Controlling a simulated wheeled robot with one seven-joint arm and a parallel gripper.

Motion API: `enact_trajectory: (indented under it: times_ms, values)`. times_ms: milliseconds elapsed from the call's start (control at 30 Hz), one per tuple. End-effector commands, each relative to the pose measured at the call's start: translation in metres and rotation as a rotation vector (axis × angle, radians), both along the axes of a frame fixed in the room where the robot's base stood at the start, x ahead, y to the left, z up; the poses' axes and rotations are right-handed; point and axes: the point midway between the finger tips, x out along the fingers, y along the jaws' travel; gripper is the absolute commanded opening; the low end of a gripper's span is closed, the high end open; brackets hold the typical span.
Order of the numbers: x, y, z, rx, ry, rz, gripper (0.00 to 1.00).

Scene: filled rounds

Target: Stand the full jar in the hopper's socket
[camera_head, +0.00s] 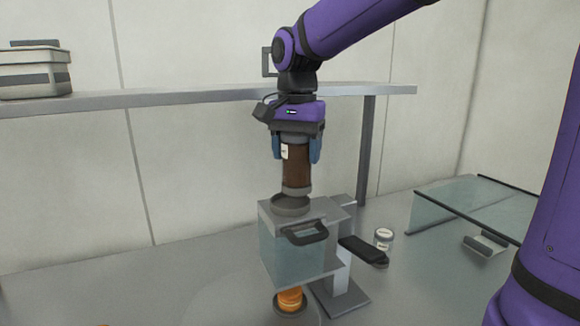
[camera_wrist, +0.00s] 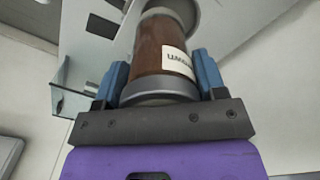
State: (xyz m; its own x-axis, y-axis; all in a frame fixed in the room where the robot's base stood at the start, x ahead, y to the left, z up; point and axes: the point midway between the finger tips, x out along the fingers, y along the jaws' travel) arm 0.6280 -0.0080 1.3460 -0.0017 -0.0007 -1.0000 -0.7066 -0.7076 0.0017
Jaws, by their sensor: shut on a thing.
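A brown-filled jar (camera_head: 297,168) with a white label is upright in my gripper (camera_head: 297,158), which is shut on it with a blue finger on each side. The jar also shows in the wrist view (camera_wrist: 160,47), with a grey cap near my palm. Below it is the hopper (camera_head: 290,240), a glass-sided box with a grey top and a round dark socket (camera_head: 290,204). The jar's lower end is right over the socket; I cannot tell whether it touches or is slightly in. In the wrist view, the gripper (camera_wrist: 160,85) hides part of the jar's top.
An orange jar (camera_head: 290,300) stands beneath the hopper. A small white-lidded jar (camera_head: 384,238) is to the right, beside a black handle (camera_head: 363,250). A shelf (camera_head: 200,97) runs behind, carrying a grey box (camera_head: 35,72). A glass-walled case (camera_head: 470,210) is at the right.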

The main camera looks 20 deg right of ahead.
Motion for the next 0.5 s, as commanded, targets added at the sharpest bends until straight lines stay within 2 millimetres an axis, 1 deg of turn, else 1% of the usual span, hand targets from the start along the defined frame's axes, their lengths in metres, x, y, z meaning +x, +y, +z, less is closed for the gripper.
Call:
enact_trajectory:
  times_ms: [233,400,500]
  values:
    - [0.013,0.009,-0.002,0.000,0.000,0.000,0.34]
    - [0.012,0.009,-0.026,0.000,0.001,-0.001,0.34]
    - [0.012,0.009,-0.035,0.001,-0.001,-0.001,0.34]
